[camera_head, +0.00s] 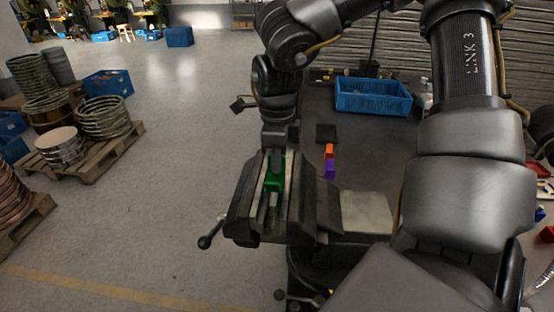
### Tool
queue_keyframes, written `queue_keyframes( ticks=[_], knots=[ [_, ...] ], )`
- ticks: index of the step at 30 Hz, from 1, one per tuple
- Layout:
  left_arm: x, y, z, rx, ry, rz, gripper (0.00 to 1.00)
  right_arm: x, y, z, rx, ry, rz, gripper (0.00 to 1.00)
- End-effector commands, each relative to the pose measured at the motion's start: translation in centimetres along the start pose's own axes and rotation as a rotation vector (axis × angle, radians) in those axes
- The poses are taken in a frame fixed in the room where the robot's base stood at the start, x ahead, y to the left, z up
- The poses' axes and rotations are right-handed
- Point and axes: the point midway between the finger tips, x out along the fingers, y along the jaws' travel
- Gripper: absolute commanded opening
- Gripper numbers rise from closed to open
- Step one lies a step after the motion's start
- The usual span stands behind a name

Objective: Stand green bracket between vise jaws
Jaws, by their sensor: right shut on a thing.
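The green bracket (273,184) is upright in the gap between the jaws of the dark vise (305,205), at the table's left edge in the head view. My right gripper (277,160) reaches down from above and is shut on the green bracket's upper part. The fingers hide some of the bracket, and I cannot tell whether its lower end touches the vise. My left gripper is out of view.
An orange block (329,150) and a purple block (329,170) are on the table right of the vise. A blue crate (372,104) stands at the back. The vise handle (205,241) sticks out left. My right arm covers the right side.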

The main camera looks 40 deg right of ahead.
Motion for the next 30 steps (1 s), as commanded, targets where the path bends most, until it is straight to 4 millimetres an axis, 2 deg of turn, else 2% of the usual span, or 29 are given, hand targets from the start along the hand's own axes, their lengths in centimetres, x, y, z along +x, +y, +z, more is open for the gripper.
queue_keyframes(
  ticks=[30],
  knots=[
    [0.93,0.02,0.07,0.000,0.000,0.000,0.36,0.52,0.00,0.00,0.000,0.000,0.000,0.00]
  ],
)
